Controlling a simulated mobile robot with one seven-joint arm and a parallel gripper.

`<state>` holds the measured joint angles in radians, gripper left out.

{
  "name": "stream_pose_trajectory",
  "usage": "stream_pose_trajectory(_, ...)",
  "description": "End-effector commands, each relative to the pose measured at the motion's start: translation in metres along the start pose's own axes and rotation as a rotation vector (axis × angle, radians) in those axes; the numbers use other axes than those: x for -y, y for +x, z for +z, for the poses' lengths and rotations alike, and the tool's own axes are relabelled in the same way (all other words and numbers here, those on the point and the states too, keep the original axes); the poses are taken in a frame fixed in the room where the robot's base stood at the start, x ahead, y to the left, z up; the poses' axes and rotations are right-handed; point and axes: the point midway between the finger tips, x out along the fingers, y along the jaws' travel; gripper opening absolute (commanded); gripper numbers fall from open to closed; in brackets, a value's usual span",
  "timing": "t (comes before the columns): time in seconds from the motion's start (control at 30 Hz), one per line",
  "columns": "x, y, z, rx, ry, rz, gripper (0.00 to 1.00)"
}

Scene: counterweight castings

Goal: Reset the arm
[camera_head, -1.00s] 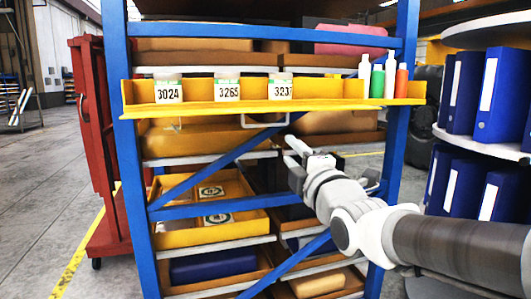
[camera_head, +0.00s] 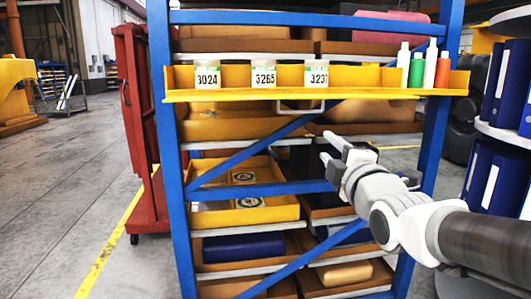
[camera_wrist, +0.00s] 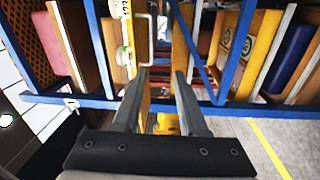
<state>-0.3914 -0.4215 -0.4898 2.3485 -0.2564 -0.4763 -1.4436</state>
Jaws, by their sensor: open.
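My gripper (camera_head: 333,150) is open and empty in the head view, in front of the right half of the blue-framed rack (camera_head: 428,150), below the yellow shelf (camera_head: 350,93). Its two fingers point left and toward the rack, apart from each other. In the wrist view, my gripper (camera_wrist: 158,85) shows two dark spread fingers with nothing held between them. The rack's blue frame (camera_wrist: 75,100) lies beyond the fingertips and looks turned on its side there.
On the yellow shelf stand labelled jars 3024 (camera_head: 207,78), 3265 (camera_head: 264,76) and 3237 (camera_head: 317,76), plus several bottles (camera_head: 430,65). A red cart (camera_head: 140,130) is at left. Blue binders (camera_head: 512,85) stand at right. Floor (camera_head: 70,190) at left is clear.

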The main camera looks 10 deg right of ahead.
Motion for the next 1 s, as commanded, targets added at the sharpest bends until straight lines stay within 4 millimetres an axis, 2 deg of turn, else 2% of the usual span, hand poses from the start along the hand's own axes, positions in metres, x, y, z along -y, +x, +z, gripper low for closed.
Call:
stream_pose_trajectory(0.17, 0.039, -0.026, -0.003, 0.061, 0.297, -0.205, 0.42)
stream_pose_trajectory(0.37, 0.093, -0.076, -0.013, 0.232, 0.685, -0.469, 0.42)
stream_pose_trajectory(0.6, 0.149, -0.157, -0.031, 0.574, 1.076, -0.714, 0.42)
stream_pose_trajectory(0.8, 0.183, -0.230, -0.045, 0.938, 1.310, -0.820, 0.42)
stream_pose_trajectory(0.83, 0.182, -0.238, -0.046, 0.986, 1.333, -0.826, 0.42)
stream_pose_trajectory(0.87, 0.162, -0.233, -0.048, 0.972, 1.328, -0.826, 0.42)
stream_pose_trajectory(0.9, 0.151, -0.231, -0.049, 0.967, 1.327, -0.826, 0.42)
stream_pose_trajectory(1.0, 0.128, -0.229, -0.051, 0.965, 1.325, -0.827, 0.42)
